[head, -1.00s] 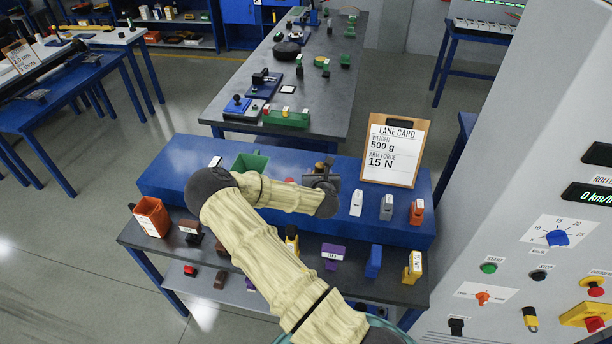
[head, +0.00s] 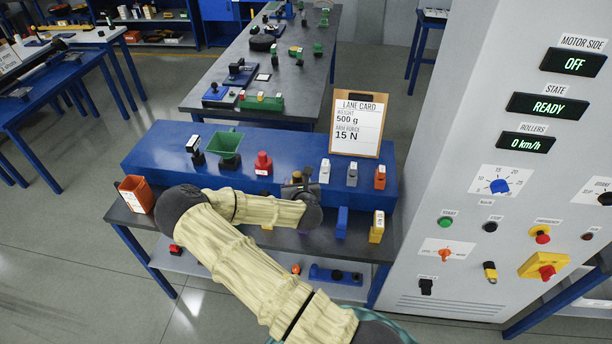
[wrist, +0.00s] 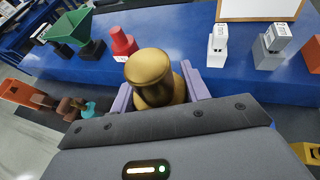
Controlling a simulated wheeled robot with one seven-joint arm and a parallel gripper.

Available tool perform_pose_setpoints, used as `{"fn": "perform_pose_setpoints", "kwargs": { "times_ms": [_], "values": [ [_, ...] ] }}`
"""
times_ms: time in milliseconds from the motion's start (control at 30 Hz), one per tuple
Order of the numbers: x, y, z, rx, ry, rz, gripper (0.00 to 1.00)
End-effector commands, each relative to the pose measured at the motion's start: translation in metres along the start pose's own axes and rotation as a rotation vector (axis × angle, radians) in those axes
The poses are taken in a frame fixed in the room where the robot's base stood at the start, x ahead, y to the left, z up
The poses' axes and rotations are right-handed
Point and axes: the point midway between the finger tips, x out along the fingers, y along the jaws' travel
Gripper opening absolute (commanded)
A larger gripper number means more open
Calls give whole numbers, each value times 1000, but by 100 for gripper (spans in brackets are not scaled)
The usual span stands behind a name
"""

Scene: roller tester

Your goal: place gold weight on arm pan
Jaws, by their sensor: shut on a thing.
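The gold weight (wrist: 151,76) is a rounded knob-topped piece. It sits between the pale purple fingers of my gripper (wrist: 158,90) in the wrist view, and the gripper is shut on it. In the head view my gripper (head: 299,190) is at the front edge of the blue bench top, and the weight is mostly hidden there by the wrist. I cannot make out an arm pan for certain in either view.
The blue bench (head: 150,160) carries a green funnel (head: 224,145), a red weight (head: 263,163), a white block (head: 325,171), a grey block (head: 352,174), an orange block (head: 380,178) and the lane card (head: 358,125). The control cabinet (head: 450,170) stands right; floor lies open at left.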

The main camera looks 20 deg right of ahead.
Motion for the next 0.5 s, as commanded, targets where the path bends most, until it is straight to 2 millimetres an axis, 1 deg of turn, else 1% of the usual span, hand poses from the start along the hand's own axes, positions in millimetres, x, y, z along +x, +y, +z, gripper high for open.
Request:
{"fn": "perform_pose_setpoints", "kwargs": {
  "times_ms": [33,167,367,500],
  "values": [
    [-5,7,-4,-7,0,14,7],
    [-19,23,-12,-19,1,48,7],
    [-45,50,-27,-47,2,111,7],
    [-72,72,-39,-75,2,170,7]
  ]
}}
